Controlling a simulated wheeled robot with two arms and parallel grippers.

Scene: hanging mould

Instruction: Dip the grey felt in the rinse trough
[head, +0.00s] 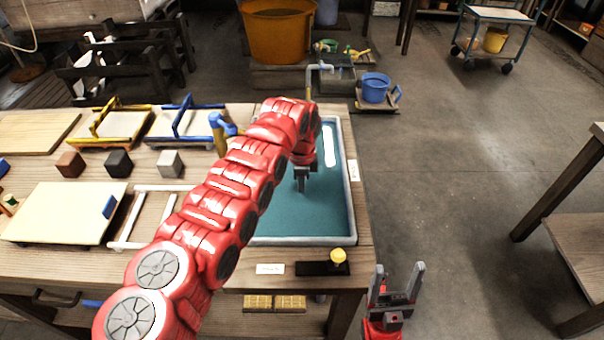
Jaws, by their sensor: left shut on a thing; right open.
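The rinse trough (346,152) is a pale-rimmed basin of teal water at the right end of the wooden bench. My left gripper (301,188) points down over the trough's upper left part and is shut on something. The thing in its jaws cannot be made out, and I cannot tell whether it touches the water. A grey block (170,163) sits on the bench, left of the trough; I cannot tell whether it is the felt. My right gripper (394,285) is open and empty, off the bench's front right corner.
Brown (70,164) and black (119,163) blocks stand beside the grey one. Yellow (113,122) and blue (187,122) framed moulds lie behind them. A tap (320,68) stands behind the trough. A dark tray (322,268) with a yellow knob lies in front.

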